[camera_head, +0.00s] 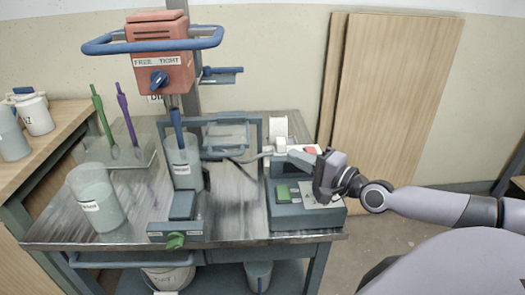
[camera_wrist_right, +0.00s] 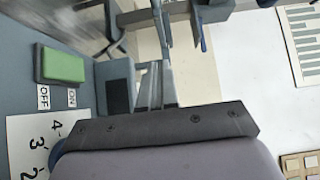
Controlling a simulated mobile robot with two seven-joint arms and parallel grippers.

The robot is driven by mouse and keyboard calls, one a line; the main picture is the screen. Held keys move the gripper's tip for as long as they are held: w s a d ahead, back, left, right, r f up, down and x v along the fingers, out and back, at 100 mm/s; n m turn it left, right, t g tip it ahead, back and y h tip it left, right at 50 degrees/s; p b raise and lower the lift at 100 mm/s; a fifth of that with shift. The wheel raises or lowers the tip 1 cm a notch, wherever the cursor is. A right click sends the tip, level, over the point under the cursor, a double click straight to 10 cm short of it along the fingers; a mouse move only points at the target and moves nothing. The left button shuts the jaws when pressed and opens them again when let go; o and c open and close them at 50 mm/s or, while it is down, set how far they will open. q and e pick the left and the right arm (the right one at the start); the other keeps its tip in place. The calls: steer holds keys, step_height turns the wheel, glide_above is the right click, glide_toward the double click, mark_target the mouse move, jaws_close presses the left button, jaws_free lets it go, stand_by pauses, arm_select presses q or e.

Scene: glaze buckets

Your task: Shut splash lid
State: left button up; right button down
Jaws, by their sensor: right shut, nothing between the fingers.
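A see-through panel in a blue-grey frame (camera_head: 226,134), which looks like the splash lid, stands raised behind and right of the clear glaze vessel (camera_head: 186,170). The blue mixer shaft (camera_head: 177,130) reaches down into that vessel. A thin dark bar runs from the panel's lower edge towards my right gripper (camera_head: 290,157). My right gripper is shut and empty, pointing left above the control box. Its fingers show in the right wrist view (camera_wrist_right: 158,85), with thin frame bars beyond them. I cannot tell whether they touch the bar. My left gripper is out of view.
The grey control box (camera_head: 318,221) with a green switch (camera_head: 283,193) lies just below my right gripper. The orange mixer head (camera_head: 160,62) has a blue handle loop. A second clear vessel (camera_head: 97,200) stands on the left of the metal table. Wood boards (camera_head: 400,90) lean behind.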

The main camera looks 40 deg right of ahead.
arm_select(q)
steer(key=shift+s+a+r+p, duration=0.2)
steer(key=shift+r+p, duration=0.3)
steer(key=shift+p, duration=0.45)
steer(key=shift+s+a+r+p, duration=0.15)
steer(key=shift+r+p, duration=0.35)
steer(key=shift+p, duration=0.45)
arm_select(e)
steer(key=w+a, duration=0.5)
steer(key=w, duration=0.2)
steer(key=shift+w, duration=0.4)
